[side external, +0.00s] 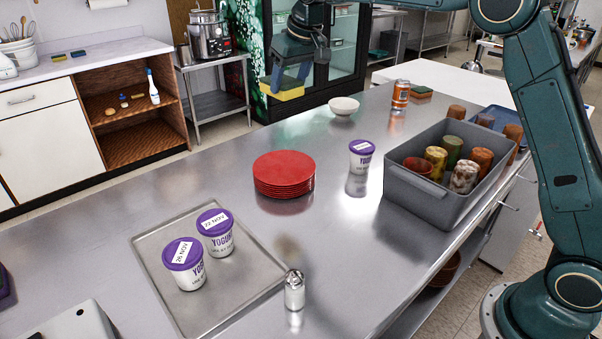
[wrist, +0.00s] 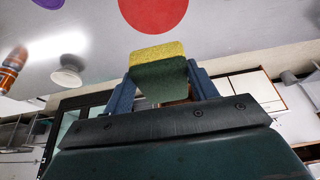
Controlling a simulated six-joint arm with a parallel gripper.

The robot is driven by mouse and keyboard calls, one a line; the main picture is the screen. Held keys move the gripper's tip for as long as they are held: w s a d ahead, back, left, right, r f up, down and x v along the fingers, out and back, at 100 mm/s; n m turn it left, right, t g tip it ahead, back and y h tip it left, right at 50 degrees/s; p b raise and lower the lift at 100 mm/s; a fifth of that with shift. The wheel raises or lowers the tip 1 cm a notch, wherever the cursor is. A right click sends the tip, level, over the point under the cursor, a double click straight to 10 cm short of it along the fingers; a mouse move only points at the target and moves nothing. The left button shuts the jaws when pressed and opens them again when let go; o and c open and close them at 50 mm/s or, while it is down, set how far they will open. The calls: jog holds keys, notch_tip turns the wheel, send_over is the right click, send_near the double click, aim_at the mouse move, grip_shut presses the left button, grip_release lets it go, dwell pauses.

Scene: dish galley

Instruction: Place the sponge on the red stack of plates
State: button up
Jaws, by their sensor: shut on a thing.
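The sponge (side external: 284,92), yellow with a dark green side, is held between the fingers of my gripper (side external: 290,78). It also shows in the wrist view (wrist: 158,72) between the two blue fingers (wrist: 165,88). My gripper is shut on it and holds it up in the air, clear of the counter. The red stack of plates (side external: 284,173) stands on the metal counter, lower in the side view and apart from the sponge. In the wrist view the red top plate (wrist: 153,12) shows beyond the sponge, cut by the top edge.
A white bowl (side external: 343,106), an orange can (side external: 400,95) and a yogurt tub (side external: 361,156) stand on the counter. A grey bin (side external: 432,203) holds several cans. A metal tray (side external: 173,281) bears two yogurt tubs (side external: 184,266), with a shaker (side external: 294,290) beside it. Counter around the plates is clear.

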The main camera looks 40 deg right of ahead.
send_near(287, 167)
jog(key=shift+w+f, duration=0.2)
jog(key=shift+w, duration=0.7)
jog(key=shift+f, duration=2.1)
jog(key=shift+f, duration=0.15)
jog(key=o, duration=0.9)
jog(key=shift+v, duration=6.15)
